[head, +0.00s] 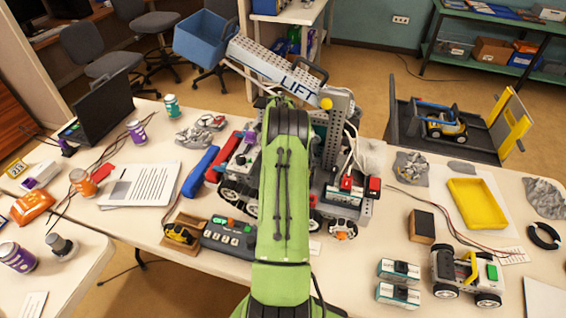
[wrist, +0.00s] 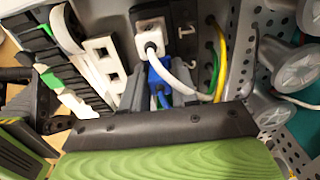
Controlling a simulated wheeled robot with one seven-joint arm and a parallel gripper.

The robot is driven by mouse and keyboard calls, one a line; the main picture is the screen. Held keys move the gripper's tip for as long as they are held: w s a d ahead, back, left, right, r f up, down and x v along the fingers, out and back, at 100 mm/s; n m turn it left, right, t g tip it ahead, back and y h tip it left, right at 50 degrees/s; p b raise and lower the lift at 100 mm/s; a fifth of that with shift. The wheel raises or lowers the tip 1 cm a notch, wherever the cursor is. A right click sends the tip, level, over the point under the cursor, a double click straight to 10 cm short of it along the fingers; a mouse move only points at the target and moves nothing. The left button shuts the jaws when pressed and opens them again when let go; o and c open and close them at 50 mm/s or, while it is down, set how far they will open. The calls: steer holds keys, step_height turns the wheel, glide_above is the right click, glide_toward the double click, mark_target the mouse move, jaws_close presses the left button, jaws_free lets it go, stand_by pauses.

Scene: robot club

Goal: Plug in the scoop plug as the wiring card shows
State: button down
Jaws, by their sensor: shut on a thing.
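In the wrist view my gripper (wrist: 158,97) is shut on a blue plug (wrist: 159,72), with a grey finger on each side. A blue cable runs from it. The blue plug is right below a white plug (wrist: 151,38), which sits at a dark port block on the grey panel (wrist: 190,45). I cannot tell whether the blue plug is in a port or only in front of one. In the head view the club robot with the LIFT arm (head: 270,66) and blue scoop (head: 206,40) stands on the table; my green arm hides my gripper there. I cannot identify the wiring card.
White, green and yellow cables (wrist: 219,70) run close right of the plugs. A white slotted strip (wrist: 104,62) stands to the left. A button box (head: 228,238), a small rover (head: 467,275) and a yellow tray (head: 478,203) are on the table around the robot.

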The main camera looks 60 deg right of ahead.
steer(key=shift+f, duration=0.15)
steer(key=c, duration=0.8)
jaws_free()
steer(key=shift+r+p, duration=1.6)
steer(key=shift+r, duration=1.45)
